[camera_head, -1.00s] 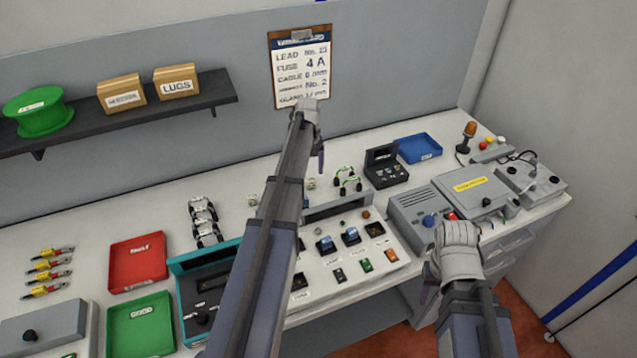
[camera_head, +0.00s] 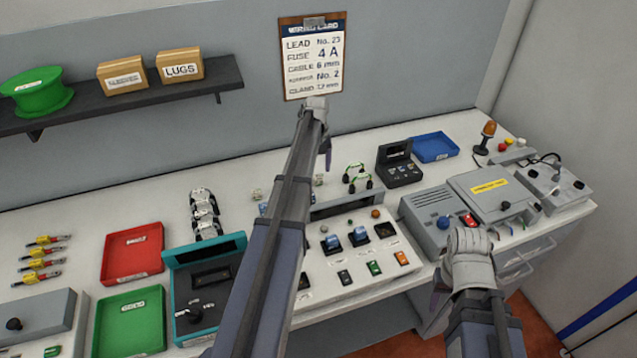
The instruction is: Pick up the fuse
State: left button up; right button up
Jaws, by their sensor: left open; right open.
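I cannot make out a fuse for certain. A small open black case (camera_head: 402,174) at the back of the bench holds several tiny pieces, too small to identify. The card (camera_head: 314,62) on the wall reads "FUSE 4 A". My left gripper (camera_head: 322,130) is open, raised in front of the wall just below the card, up and to the left of the case in the picture. My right gripper (camera_head: 470,248) is open, in front of the grey machine at right; its fingers are mostly hidden. Neither gripper visibly holds anything.
My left arm hides part of the switch panel (camera_head: 340,302). A teal-framed device (camera_head: 240,243), a red tray (camera_head: 108,268) and a green tray (camera_head: 100,330) stand left. A blue tray (camera_head: 455,150) lies behind the case. Grey boxes (camera_head: 425,215) fill the right.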

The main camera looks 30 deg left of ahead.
aim_at(318, 176)
pick_arm(q)
jog(key=shift+w+f+b, duration=0.2)
jog(key=shift+f+b, duration=0.65)
jog(key=shift+f, duration=0.05)
jog(key=shift+w+f+b, duration=0.15)
jog(key=shift+f+b, duration=0.7)
jog(key=shift+b, duration=0.05)
jog(key=shift+w+f+b, duration=0.2)
jog(key=shift+f+b, duration=0.65)
jog(key=shift+f, duration=0.05)
jog(key=shift+r, duration=0.1)
jog(key=shift+c, duration=0.4)
grip_shut()
